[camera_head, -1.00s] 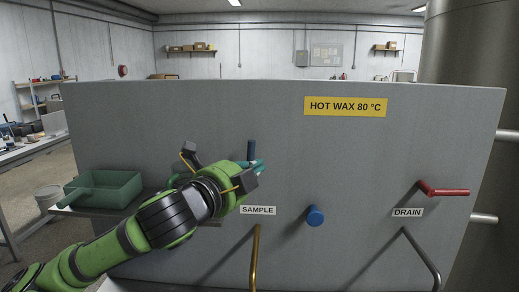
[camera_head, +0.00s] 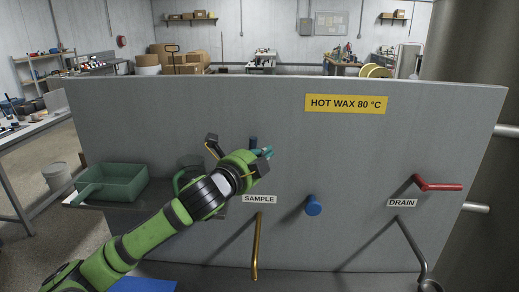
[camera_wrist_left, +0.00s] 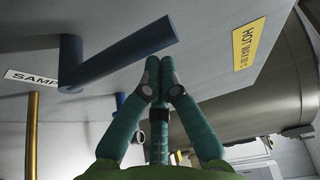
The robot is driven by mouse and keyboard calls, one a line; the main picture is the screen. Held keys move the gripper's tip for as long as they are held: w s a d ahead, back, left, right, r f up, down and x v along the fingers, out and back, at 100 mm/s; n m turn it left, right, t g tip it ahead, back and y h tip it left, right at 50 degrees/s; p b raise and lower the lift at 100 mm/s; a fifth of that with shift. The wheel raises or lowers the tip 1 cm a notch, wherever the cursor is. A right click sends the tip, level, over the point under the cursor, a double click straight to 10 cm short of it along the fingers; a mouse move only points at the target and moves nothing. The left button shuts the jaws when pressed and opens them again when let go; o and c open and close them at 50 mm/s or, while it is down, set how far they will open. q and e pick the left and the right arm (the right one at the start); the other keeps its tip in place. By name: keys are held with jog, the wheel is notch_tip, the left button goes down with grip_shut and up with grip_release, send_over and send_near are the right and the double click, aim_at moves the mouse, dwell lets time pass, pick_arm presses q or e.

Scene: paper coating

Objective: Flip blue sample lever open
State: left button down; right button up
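The blue sample lever (camera_head: 253,142) is on the grey panel above the SAMPLE label (camera_head: 260,199). In the head view only its upper end shows, pointing up; my left gripper hides the rest. In the left wrist view the lever (camera_wrist_left: 120,52) is a bent blue bar beside the fingers, not between them. My left gripper (camera_head: 266,153) is in front of the panel, over the lever. In the left wrist view the gripper's teal fingertips (camera_wrist_left: 157,72) are together with nothing seen between them. Whether they touch the lever is unclear. My right gripper is not in view.
A brass spout (camera_head: 257,247) is below the label. A blue knob (camera_head: 313,206) and a red drain lever (camera_head: 438,186) stick out to the right. A green tray (camera_head: 112,183) sits on a shelf at left, near a partly hidden mug (camera_head: 180,180). The panel's upper middle is clear.

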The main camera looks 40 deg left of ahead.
pick_arm(q)
jog(key=shift+s+a, duration=0.3)
jog(key=shift+a, duration=0.1)
jog(key=shift+s+a+r+n+t+b, duration=0.25)
jog(key=shift+s+a+n+b, duration=0.3)
jog(key=shift+b, duration=0.3)
jog(key=shift+w, duration=0.1)
